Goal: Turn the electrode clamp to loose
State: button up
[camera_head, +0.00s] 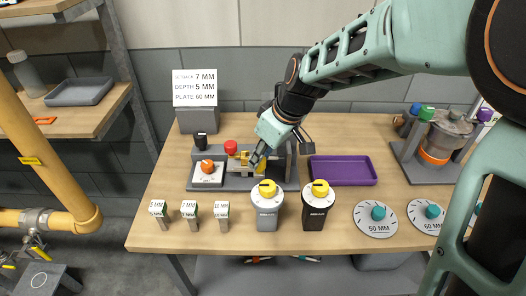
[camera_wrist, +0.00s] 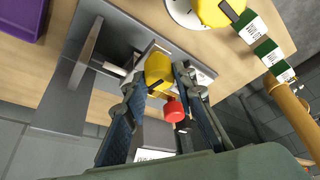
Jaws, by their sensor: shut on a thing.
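The burner fixture has a grey base (camera_head: 232,183) on the table, with an upright plate at its right end. A yellow knob-like part (camera_wrist: 158,66) on the fixture, seemingly the electrode clamp, sits between my fingertips. My gripper (camera_wrist: 161,78) is shut on it; it reaches down from above in the head view (camera_head: 259,160), where the gripper partly hides this part. A red knob (camera_head: 230,146) stands just left of it and also shows between my fingers in the wrist view (camera_wrist: 175,109). Any loose or tight marking is not readable.
An orange knob on a white plate (camera_head: 206,173) is at the fixture's left. Yellow-capped grey (camera_head: 267,212) and black (camera_head: 316,213) containers stand in front. A purple tray (camera_head: 343,170) lies right. Several labelled pieces stand at the front left. A sign (camera_head: 195,88) stands behind.

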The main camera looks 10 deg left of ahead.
jog(key=shift+w+n+g, duration=0.1)
jog(key=shift+n+g, duration=0.3)
jog(key=shift+n, duration=0.7)
jog(key=o, duration=1.2)
jog(key=shift+c, duration=0.2)
jog(key=v, duration=1.2)
jog(key=shift+d, duration=0.15)
jog(key=shift+f, duration=0.1)
